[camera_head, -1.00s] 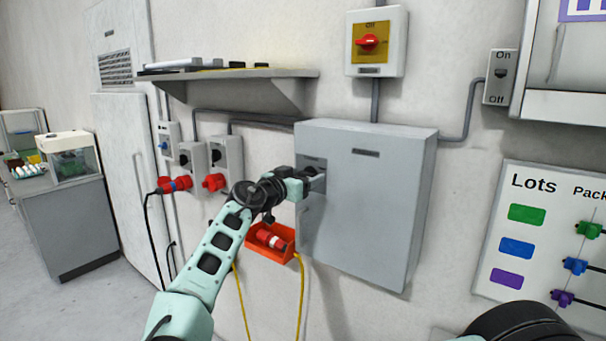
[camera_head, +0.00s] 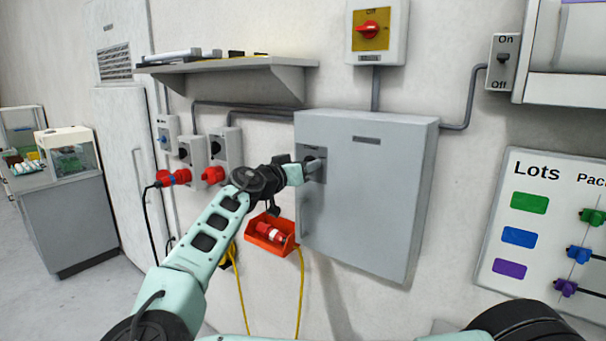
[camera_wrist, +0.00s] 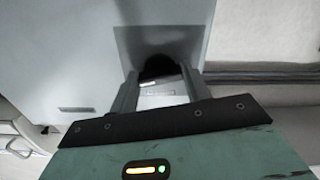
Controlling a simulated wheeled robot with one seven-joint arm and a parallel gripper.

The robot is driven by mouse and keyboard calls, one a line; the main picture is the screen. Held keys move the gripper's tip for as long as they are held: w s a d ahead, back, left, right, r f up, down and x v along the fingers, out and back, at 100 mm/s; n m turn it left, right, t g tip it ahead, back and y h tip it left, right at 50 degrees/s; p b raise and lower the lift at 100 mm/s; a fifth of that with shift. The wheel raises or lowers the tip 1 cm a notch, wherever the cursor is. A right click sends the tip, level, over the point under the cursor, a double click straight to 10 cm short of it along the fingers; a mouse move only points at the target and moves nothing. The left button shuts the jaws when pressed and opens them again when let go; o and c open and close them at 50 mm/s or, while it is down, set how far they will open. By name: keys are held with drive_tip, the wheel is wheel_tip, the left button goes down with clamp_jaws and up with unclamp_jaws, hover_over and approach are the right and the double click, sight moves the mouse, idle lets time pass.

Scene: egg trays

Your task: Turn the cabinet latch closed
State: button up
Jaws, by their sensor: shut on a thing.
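The grey cabinet (camera_head: 375,210) is mounted on the wall with its door flat shut. Its latch sits on a darker plate (camera_head: 318,176) near the upper left of the door; the plate also shows in the wrist view (camera_wrist: 190,45). My gripper (camera_head: 312,168) is at this plate. In the wrist view my gripper (camera_wrist: 163,90) has its two fingers on either side of the light grey latch handle (camera_wrist: 162,88), shut on it. A dark round recess (camera_wrist: 158,66) shows behind the handle. My wrist hides part of the latch in the head view.
A shelf (camera_head: 230,68) juts out above left. Sockets with red plugs (camera_head: 213,174) and an orange holder (camera_head: 270,235) with a red connector are left of and below the cabinet. A red rotary switch (camera_head: 370,29) is above it. A board (camera_head: 545,230) hangs at right.

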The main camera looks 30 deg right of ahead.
drive_tip(key=shift+n+b, duration=2.15)
drive_tip(key=shift+n, duration=5.55)
drive_tip(key=o, duration=1)
drive_tip(key=b+v, duration=0.5)
drive_tip(key=v, duration=1.2)
drive_tip(key=shift+a+b, duration=0.25)
drive_tip(key=shift+b, duration=0.1)
